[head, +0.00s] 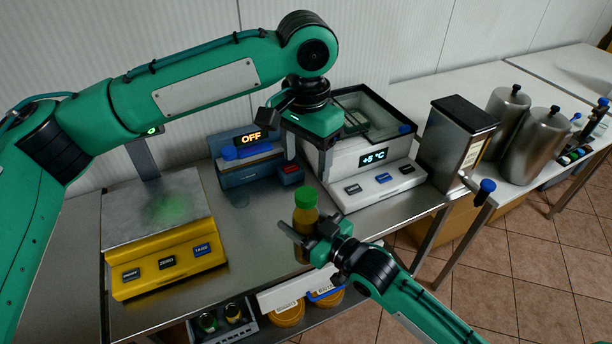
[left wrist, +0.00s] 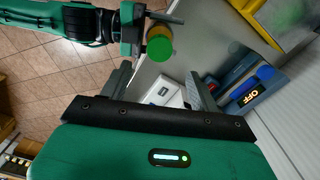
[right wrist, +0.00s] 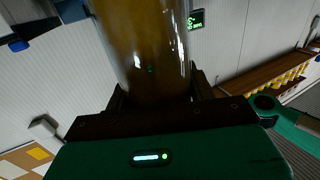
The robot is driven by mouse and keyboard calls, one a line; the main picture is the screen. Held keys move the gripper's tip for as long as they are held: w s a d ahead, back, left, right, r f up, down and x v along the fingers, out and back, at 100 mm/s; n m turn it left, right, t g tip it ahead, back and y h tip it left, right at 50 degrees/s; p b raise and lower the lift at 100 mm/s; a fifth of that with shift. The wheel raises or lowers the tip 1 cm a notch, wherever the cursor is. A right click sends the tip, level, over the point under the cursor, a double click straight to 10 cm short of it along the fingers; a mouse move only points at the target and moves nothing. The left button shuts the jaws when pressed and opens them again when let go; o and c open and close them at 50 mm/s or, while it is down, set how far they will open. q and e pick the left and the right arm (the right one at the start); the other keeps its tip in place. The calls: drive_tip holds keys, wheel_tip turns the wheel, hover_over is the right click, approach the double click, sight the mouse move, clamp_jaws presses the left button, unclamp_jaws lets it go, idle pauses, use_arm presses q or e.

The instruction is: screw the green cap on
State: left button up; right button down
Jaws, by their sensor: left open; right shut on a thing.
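A bottle (head: 304,220) with amber-brown contents stands upright in my right gripper (head: 306,236), which is shut on its body. The green cap (head: 306,196) sits on top of the bottle; how tightly it sits I cannot tell. The cap also shows in the left wrist view (left wrist: 159,48), beyond the fingertips. My left gripper (head: 308,163) is open and empty, pointing down a little above the cap, not touching it. In the right wrist view the bottle (right wrist: 145,50) fills the space between the fingers; its cap is out of that view.
A yellow scale (head: 170,265) with a steel plate stands at left on the steel table (head: 240,270). Behind are a blue device reading OFF (head: 250,165) and a white device reading +5 °C (head: 375,175). A dispenser box (head: 455,140) and steel canisters (head: 535,145) stand right.

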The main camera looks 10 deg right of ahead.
use_arm(q)
wheel_tip(320, 180, up, 4)
drive_tip(key=shift+f, duration=0.1)
idle(0.6)
